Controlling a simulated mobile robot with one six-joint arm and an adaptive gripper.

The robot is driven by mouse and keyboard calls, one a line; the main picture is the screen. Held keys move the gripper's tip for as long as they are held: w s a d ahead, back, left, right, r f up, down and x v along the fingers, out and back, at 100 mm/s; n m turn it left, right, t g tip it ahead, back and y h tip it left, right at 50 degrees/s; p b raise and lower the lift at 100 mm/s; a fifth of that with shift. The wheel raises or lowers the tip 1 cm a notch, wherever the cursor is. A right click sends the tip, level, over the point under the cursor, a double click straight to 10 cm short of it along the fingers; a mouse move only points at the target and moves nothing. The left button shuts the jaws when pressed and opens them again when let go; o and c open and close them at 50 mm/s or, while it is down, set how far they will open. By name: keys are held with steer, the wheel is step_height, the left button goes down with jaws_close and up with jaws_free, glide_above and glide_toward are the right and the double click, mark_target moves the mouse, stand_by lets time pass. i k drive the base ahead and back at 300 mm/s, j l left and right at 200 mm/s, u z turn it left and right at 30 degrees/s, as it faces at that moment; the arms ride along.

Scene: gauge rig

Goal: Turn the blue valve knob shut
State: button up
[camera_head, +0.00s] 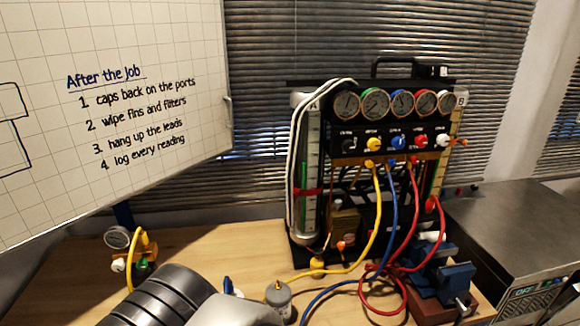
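The blue valve knob (398,142) is on the front of the gauge rig (345,131), in a row with a black knob (347,145), a yellow knob (373,144), a red knob (421,141) and a white knob (442,140). A row of round gauges (402,104) sits above. A blue hose (391,200) hangs from just below the blue knob. I cannot tell from this view how far the knob is turned. My gripper's fingers do not show; a rounded grey and dark ribbed part of my arm seems to fill the bottom left.
Yellow and red hoses (375,215) hang in front of the rig and loop over the wooden table (205,245). A blue vise (455,278) and a metal-topped unit (520,225) stand at right. A whiteboard (180,40) overhangs the left. A small gauge (117,237) stands below it.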

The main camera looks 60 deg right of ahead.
mark_target(398, 143)
steer(key=z, duration=2.75)
